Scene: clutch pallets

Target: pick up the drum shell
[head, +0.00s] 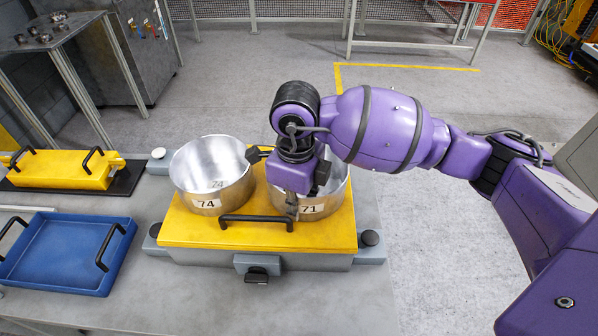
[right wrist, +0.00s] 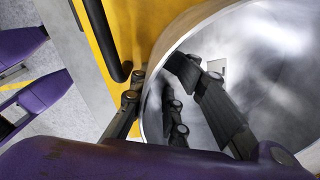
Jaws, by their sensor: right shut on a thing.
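Two open silvery metal drum shells stand side by side on a yellow pallet plate (head: 235,234). The left drum shell (head: 208,203) carries the label 74. The right drum shell (head: 328,206) carries the label 71 and is partly hidden by my right arm. My right gripper (head: 303,200) is shut on the near wall of drum shell 71. In the right wrist view, one finger is outside the wall and the other is inside the shell (right wrist: 265,60); the gripper also shows there (right wrist: 153,85). My left gripper is not in view.
A black handle (head: 256,219) runs along the plate's front, close to the right gripper. A blue tray (head: 60,255) and a second yellow plate (head: 62,172) with black handles lie on the left. Open floor (head: 450,280) is to the right.

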